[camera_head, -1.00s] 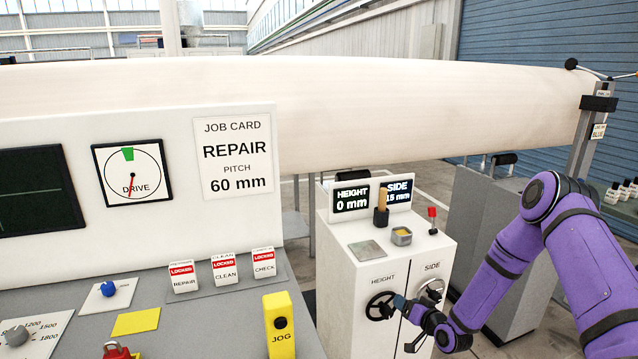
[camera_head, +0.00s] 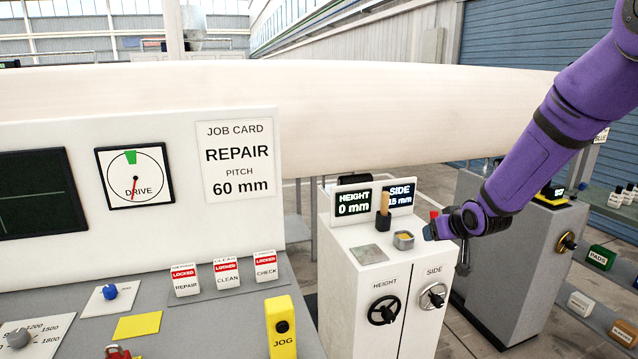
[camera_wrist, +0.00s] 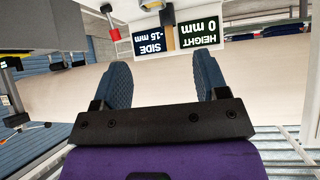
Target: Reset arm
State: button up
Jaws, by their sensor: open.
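My purple arm reaches in from the upper right in the head view, and my gripper (camera_head: 430,233) hangs in the air at the upper right of the white cabinet, apart from its handwheels. In the wrist view my gripper (camera_wrist: 163,85) shows two blue fingers spread apart with nothing between them. The HEIGHT handwheel (camera_head: 383,310) and the SIDE handwheel (camera_head: 433,296) sit on the cabinet front. The displays above read HEIGHT 0 mm (camera_head: 353,203) and SIDE -15 mm (camera_wrist: 152,47); the SIDE display is partly hidden in the head view.
The white cabinet (camera_head: 350,285) carries a wooden-handled tool (camera_head: 384,205) and a small grey cup (camera_head: 403,240). A long pale roll (camera_head: 400,110) spans behind it. A grey console (camera_head: 60,280) with a yellow JOG unit (camera_head: 281,325) is at left. A grey cabinet (camera_head: 500,285) stands at right.

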jog(key=s+r+m+g+h, duration=0.1)
jog(key=s+r+g+h, duration=0.1)
jog(key=s+r, duration=1.45)
jog(key=s+r+g, duration=0.2)
jog(key=s+r, duration=0.1)
jog(key=s, duration=2)
jog(key=shift+s+a+m+g, duration=0.2)
jog(key=shift+a+m+g, duration=0.1)
jog(key=shift+a+m, duration=0.1)
